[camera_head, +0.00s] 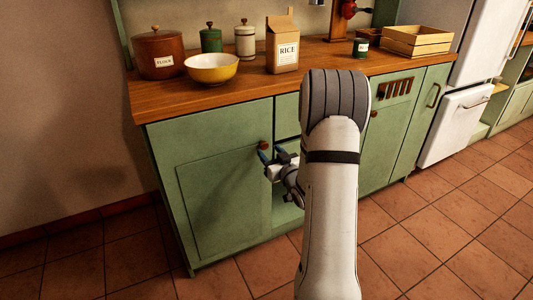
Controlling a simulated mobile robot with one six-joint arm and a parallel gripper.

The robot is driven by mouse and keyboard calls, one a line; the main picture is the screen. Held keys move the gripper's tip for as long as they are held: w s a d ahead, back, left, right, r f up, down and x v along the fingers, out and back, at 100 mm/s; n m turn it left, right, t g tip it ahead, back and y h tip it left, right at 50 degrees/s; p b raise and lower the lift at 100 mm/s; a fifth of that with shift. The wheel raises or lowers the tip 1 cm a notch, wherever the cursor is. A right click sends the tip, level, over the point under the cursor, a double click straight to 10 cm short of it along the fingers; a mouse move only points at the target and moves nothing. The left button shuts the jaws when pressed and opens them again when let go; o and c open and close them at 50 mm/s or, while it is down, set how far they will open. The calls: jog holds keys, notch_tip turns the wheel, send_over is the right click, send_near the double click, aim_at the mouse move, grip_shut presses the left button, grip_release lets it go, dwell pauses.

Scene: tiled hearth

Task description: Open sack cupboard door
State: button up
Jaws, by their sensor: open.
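A green cupboard door (222,192) with a raised panel fills the left part of the counter front and looks shut. A round brown knob (264,145) sits near its upper right corner. I cannot tell whether a finger touches the knob or door. My arm hides the middle of the counter front. No label on the door shows which cupboard is the sack cupboard.
The wooden counter (200,92) holds a flour crock (158,55), a yellow bowl (211,69), a rice bag (284,47) and a wooden crate (417,41). A white fridge (470,90) stands right. The tiled floor (110,250) before the left door is clear.

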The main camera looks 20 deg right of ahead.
jog(key=shift+w, duration=1.35)
jog(key=shift+c, duration=0.5)
grip_shut()
jog(key=shift+a, duration=0.25)
jog(key=shift+s+f, duration=0.1)
